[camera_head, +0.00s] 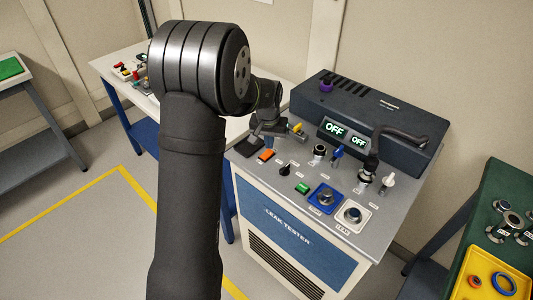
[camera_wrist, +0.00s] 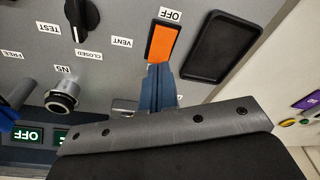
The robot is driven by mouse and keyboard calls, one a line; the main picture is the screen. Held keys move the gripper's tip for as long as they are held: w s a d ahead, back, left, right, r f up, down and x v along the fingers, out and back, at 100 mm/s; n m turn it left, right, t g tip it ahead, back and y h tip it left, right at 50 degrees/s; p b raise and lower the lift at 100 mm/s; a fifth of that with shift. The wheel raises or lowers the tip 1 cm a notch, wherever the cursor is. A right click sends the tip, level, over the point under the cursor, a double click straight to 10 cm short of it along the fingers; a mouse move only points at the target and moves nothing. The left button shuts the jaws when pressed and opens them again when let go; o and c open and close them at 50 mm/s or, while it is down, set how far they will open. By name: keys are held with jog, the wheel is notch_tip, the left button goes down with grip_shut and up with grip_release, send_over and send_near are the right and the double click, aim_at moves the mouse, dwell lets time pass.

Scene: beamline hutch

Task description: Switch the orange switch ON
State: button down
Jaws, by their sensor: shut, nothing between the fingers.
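The orange switch (camera_head: 266,155) is a rectangular rocker on the grey top panel of the leak tester, near its left side. In the wrist view the orange switch (camera_wrist: 163,42) has an OFF label at its upper end. My gripper (camera_wrist: 158,70) is shut and empty, with its blue fingertips at the lower end of the switch. I cannot tell whether they touch it. The fingers hide the panel just below that end. In the head view my gripper (camera_head: 268,143) is just behind the switch, partly hidden by my wrist.
A black recessed tray (camera_wrist: 220,47) lies beside the switch. A black knob (camera_wrist: 82,18) and a silver knob (camera_wrist: 62,100) are on the other side. Two displays (camera_head: 335,128) read OFF. A green button (camera_head: 302,188) and blue-framed knob (camera_head: 325,197) are further right.

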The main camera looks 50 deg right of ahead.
aim_at(269, 152)
jog(key=shift+f, duration=0.85)
dwell(0.3)
jog(key=shift+r, duration=3.55)
jog(key=shift+f, duration=0.1)
notch_tip(269, 152, down, 7)
